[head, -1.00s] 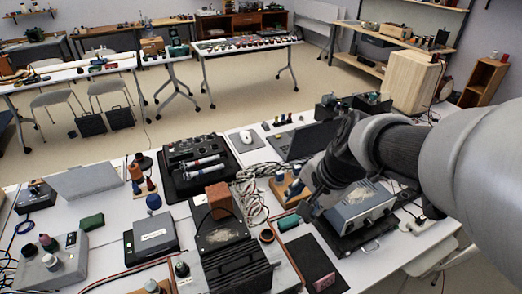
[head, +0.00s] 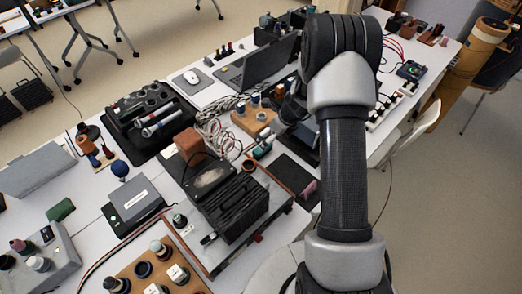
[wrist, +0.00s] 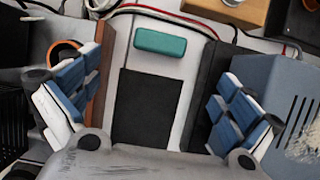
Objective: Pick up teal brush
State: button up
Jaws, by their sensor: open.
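The teal brush (wrist: 160,42) shows in the wrist view as a rounded teal block on the white table, just beyond a dark flat pad (wrist: 146,108). It lies crosswise, ahead of the space between my fingers. In the head view the teal brush (head: 263,149) is small and partly crowded by things around it, left of my arm. My gripper (wrist: 160,78) is open and empty in the wrist view, with one blue-padded finger on each side. In the head view my arm largely hides the gripper.
An orange-rimmed round cup (wrist: 65,52) is close to the left finger. A blue-grey box (wrist: 280,85) stands close to the right finger. Cables (wrist: 190,14) run behind the brush. In the head view a black finned unit (head: 228,200) and an open laptop (head: 262,66) stand nearby.

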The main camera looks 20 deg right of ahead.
jog(key=b+x, duration=0.4)
jog(key=x, duration=1)
jog(key=shift+w+f+b, duration=0.2)
jog(key=shift+f+b, duration=0.05)
jog(key=shift+b, duration=0.05)
jog(key=c, duration=1.1)
